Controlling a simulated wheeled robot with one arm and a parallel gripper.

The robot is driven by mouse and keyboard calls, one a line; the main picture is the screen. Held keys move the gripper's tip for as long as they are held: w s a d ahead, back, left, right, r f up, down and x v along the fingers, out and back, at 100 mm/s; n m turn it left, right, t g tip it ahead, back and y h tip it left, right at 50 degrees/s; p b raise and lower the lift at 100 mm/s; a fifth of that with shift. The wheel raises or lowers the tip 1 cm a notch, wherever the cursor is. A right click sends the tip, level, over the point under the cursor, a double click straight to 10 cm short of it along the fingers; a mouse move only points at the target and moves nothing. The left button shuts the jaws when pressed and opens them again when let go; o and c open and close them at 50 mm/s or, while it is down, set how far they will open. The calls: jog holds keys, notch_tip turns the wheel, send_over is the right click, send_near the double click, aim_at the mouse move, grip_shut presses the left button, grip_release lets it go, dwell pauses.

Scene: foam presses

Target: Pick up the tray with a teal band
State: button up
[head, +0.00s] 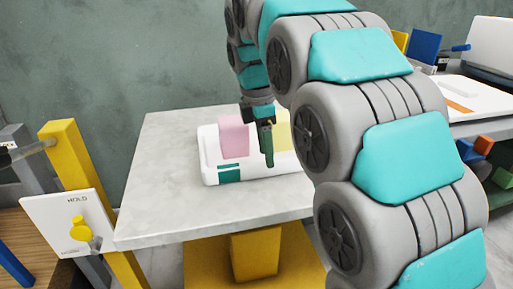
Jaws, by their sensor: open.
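The white tray (208,167) with a teal band (229,173) on its near left side rests on the grey table top. A pink block (233,137) stands in it, and a pale yellow block (283,131) stands further right in it. My gripper (267,158) points down over the front part of the tray, right of the pink block. It is open with nothing seen in it. I cannot tell whether it touches the tray. My arm hides the tray's right end.
The grey table (165,205) has free room left of and in front of the tray. A yellow post with a white panel marked HOLD (72,232) stands at the left. A bench with another white tray (468,95) and a shelf of coloured blocks (484,145) is at the right.

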jog(key=shift+d+f, duration=0.15)
jog(key=shift+f, duration=0.95)
grip_shut()
